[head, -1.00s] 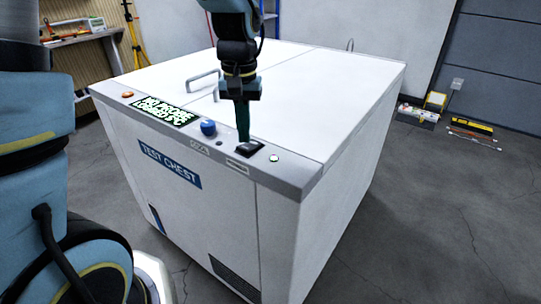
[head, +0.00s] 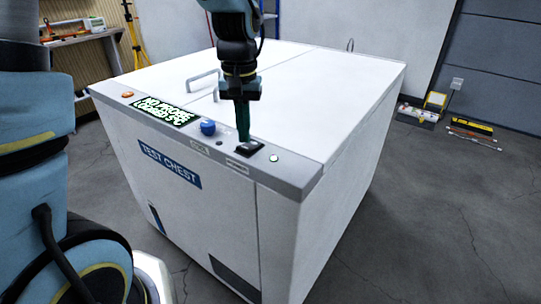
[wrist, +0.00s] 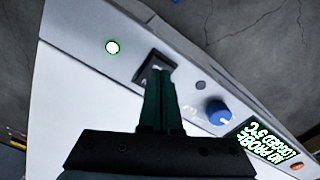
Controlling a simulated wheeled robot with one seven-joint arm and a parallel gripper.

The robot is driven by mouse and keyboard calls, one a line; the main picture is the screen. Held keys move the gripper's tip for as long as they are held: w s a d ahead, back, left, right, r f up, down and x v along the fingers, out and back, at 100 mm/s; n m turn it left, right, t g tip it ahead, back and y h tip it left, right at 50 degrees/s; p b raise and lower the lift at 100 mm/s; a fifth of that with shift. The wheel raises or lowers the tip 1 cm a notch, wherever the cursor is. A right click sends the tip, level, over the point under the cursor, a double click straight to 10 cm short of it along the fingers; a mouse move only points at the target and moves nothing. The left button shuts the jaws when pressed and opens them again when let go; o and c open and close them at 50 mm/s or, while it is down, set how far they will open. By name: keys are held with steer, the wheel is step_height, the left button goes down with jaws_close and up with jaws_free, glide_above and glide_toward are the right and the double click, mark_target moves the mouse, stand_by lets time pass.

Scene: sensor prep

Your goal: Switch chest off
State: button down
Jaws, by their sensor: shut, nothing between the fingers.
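The white test chest (head: 190,235) stands in the middle of the head view. Its front panel carries a black rocker switch (head: 249,148), which also shows in the wrist view (wrist: 153,66). A green-lit round lamp (head: 273,158) sits right of the switch; it glows in the wrist view (wrist: 112,47). A lit display (head: 165,110) shows green text, partly readable as "NO PROBE". My gripper (head: 243,138) is shut and empty, pointing down with its fingertips at the switch. The fingers hide part of the switch, and I cannot tell whether they press it.
A blue knob (head: 208,128) and an orange button (head: 128,94) are on the same panel. A handle (head: 203,78) rises from the lid. Boxes and tools (head: 470,128) lie on the floor at right. A shelf (head: 85,37) stands at back left.

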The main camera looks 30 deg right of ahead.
steer(key=shift+f+b, duration=0.55)
steer(key=shift+f, duration=0.35)
stand_by(0.8)
steer(key=shift+r, duration=0.1)
step_height(320, 180, up, 7)
steer(key=p, duration=0.6)
stand_by(0.5)
steer(key=w+a+f+n+t, duration=0.1)
steer(key=a+n, duration=0.4)
steer(key=a, duration=2)
steer(key=shift+w+a+f+t, duration=0.15)
steer(key=shift+f+t, duration=0.15)
steer(key=shift+f, duration=0.05)
